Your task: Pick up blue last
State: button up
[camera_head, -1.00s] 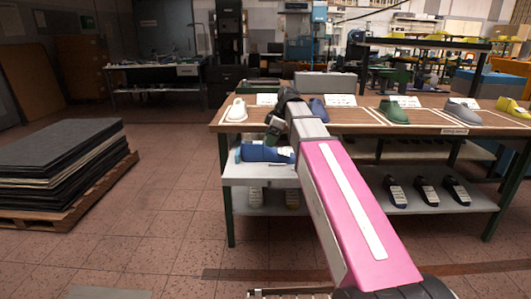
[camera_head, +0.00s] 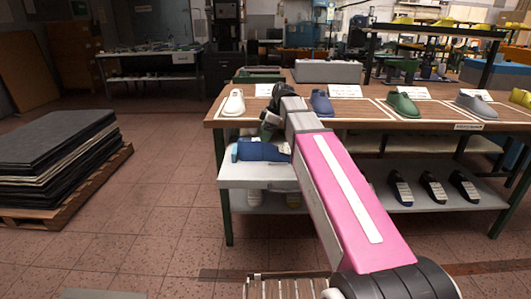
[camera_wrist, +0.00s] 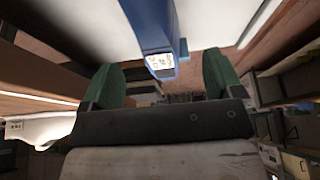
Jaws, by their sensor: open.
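Another blue shoe-shaped last (camera_head: 321,103) stands on the table top, right of my wrist.
White (camera_head: 234,102), green (camera_head: 402,105) and grey lasts (camera_head: 475,105) stand on the table top (camera_head: 440,126). Several dark lasts (camera_head: 433,187) stand on the lower right shelf. A stack of dark sheets (camera_head: 55,155) on a pallet is at left. Floor between is clear.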

aim_at(258, 144)
jog(key=shift+a+x, duration=0.15)
jog(key=shift+x, duration=1.55)
jog(key=shift+a+x, duration=0.1)
jog(key=shift+x, duration=1.6)
jog(key=shift+w+r, duration=0.1)
jog(key=shift+w, duration=0.05)
jog(key=c, duration=1.4)
jog(key=shift+r, duration=0.1)
